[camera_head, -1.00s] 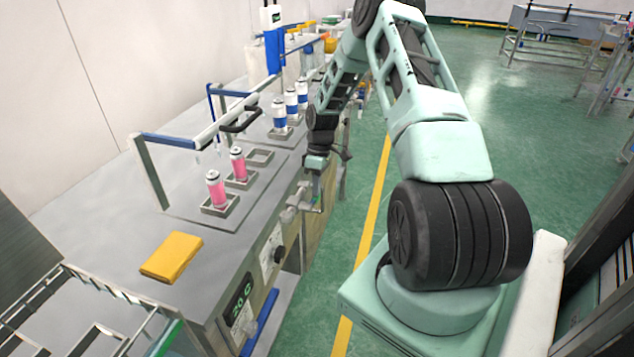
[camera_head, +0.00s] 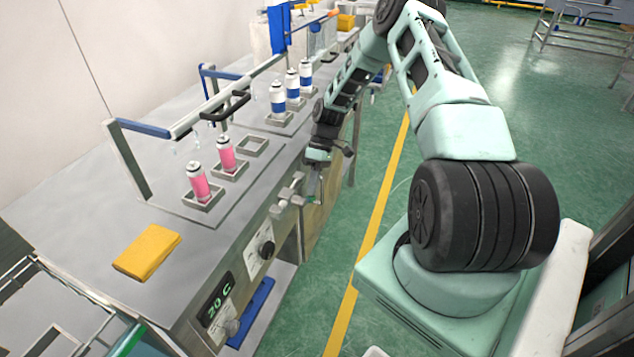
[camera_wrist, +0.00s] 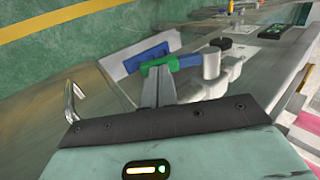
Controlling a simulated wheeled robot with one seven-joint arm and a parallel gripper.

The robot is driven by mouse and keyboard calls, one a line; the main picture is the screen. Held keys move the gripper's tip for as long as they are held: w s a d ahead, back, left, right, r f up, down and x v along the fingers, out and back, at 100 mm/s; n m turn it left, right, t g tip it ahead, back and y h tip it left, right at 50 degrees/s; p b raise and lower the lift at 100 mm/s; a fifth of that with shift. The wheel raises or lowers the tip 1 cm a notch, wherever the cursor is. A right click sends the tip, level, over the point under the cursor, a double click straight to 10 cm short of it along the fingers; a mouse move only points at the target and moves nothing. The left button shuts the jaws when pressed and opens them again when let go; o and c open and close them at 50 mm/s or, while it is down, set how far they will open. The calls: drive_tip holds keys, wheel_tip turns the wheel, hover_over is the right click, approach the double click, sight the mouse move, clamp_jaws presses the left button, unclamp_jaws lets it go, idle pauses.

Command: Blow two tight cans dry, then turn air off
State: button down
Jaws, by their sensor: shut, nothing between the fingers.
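Two pink cans, a nearer one (camera_head: 198,184) and a farther one (camera_head: 226,155), stand upright in square holders on the bench. An overhead bar (camera_head: 215,110) with small nozzles runs above them; faint pale marks show below it. An air valve (camera_head: 289,192) is on the bench front. In the wrist view its grey body (camera_wrist: 212,63) has a blue and green lever (camera_wrist: 172,63). My gripper (camera_head: 318,192) is shut and empty at the valve; in the wrist view its fingertips (camera_wrist: 158,72) overlap the lever. I cannot tell whether they touch it.
Three blue-and-white cans (camera_head: 292,86) stand farther along the bench. An empty square holder (camera_head: 252,146) is beside the pink cans. A yellow cloth (camera_head: 147,251) lies on the near bench top. A dial (camera_head: 267,249) and a 20 C display (camera_head: 216,299) are on the bench front. Green floor is open to the right.

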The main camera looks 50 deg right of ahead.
sight(311, 200)
wheel_tip(311, 200, down, 3)
drive_tip(key=g+y+b, duration=0.1)
drive_tip(key=y+b, duration=0.1)
drive_tip(key=b, duration=0.1)
drive_tip(key=shift+s+a+y+b, duration=0.1)
drive_tip(key=shift+a+y+b, duration=0.05)
drive_tip(key=shift+y+b, duration=0.2)
drive_tip(key=shift+a+f+g+y+b, duration=0.3)
drive_tip(key=shift+f+y+b, duration=0.25)
drive_tip(key=shift+y+b, duration=0.55)
drive_tip(key=shift+s+a+f+b, duration=0.2)
drive_tip(key=shift+a+b, duration=0.05)
drive_tip(key=shift+b, duration=0.35)
drive_tip(key=shift+s+a+f+g+y+b, duration=0.25)
drive_tip(key=shift+a+f+y+b, duration=0.2)
drive_tip(key=shift+b, duration=0.2)
drive_tip(key=shift+s+a+f+g+y+b, duration=0.25)
drive_tip(key=shift+a+f+y+b, duration=0.1)
drive_tip(key=shift+a+b, duration=0.25)
drive_tip(key=shift+a+f, duration=0.15)
drive_tip(key=shift+a, duration=0.05)
